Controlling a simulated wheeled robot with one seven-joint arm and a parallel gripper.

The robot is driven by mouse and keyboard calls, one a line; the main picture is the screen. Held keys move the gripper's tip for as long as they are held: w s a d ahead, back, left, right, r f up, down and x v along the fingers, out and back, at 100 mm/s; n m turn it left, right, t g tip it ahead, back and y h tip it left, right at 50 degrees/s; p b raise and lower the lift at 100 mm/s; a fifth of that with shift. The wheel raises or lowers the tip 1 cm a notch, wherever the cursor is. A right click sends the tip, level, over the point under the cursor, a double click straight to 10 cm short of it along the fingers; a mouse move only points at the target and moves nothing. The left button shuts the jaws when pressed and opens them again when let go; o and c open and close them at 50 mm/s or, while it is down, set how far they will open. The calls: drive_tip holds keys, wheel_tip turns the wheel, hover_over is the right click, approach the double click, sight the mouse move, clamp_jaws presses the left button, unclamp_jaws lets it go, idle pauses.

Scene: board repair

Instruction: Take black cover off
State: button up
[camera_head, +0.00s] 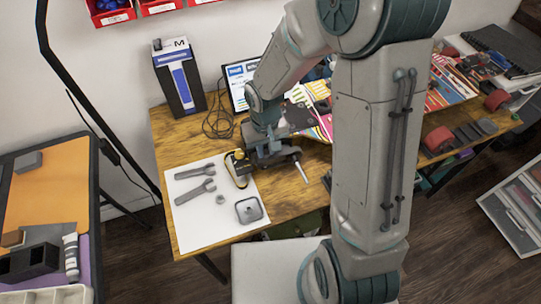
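My gripper (270,156) is low over the wooden table, at the right edge of a white sheet (205,230). Its fingers are small and dark here, and I cannot tell whether they are open or hold anything. A yellow and black object (238,169) is just left of the gripper, partly hidden by it. A dark grey, rounded square piece (249,210) lies on the sheet in front of the gripper, apart from it. I cannot tell whether this is the black cover; no other cover is clearly seen.
Two grey wrenches (195,192) and a small ring (220,199) lie on the sheet. A tool with a light shaft (300,170) is right of the gripper. My arm hides the table's middle right.

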sight(266, 152)
drive_tip(key=shift+c, duration=0.9)
drive_tip(key=shift+r+p, duration=1.9)
drive_tip(key=shift+r, duration=0.65)
wheel_tip(266, 152, up, 7)
drive_tip(key=p, duration=0.5)
